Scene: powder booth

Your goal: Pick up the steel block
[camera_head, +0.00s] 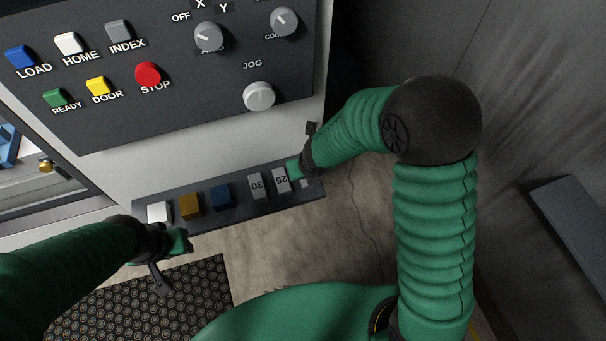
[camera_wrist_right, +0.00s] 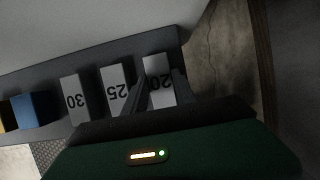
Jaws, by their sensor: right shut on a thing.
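A grey block marked 20 (camera_wrist_right: 158,70) stands at the right end of a dark shelf in the right wrist view. My right gripper (camera_wrist_right: 160,92) has one finger on each side of it and is shut on it. The block still appears at shelf level, beside the block marked 25 (camera_wrist_right: 115,88). In the head view my right gripper (camera_head: 298,170) is over the shelf's right end and hides most of the block. My left gripper (camera_head: 172,262) hangs in front of the shelf's left end, apart from the blocks; its finger gap is unclear.
The shelf (camera_head: 235,212) also holds a block marked 30 (camera_head: 257,186), a blue block (camera_head: 220,196), a brown-yellow block (camera_head: 190,205) and a white block (camera_head: 159,212). A control panel (camera_head: 190,90) rises behind. A black mat (camera_head: 140,305) lies on the floor.

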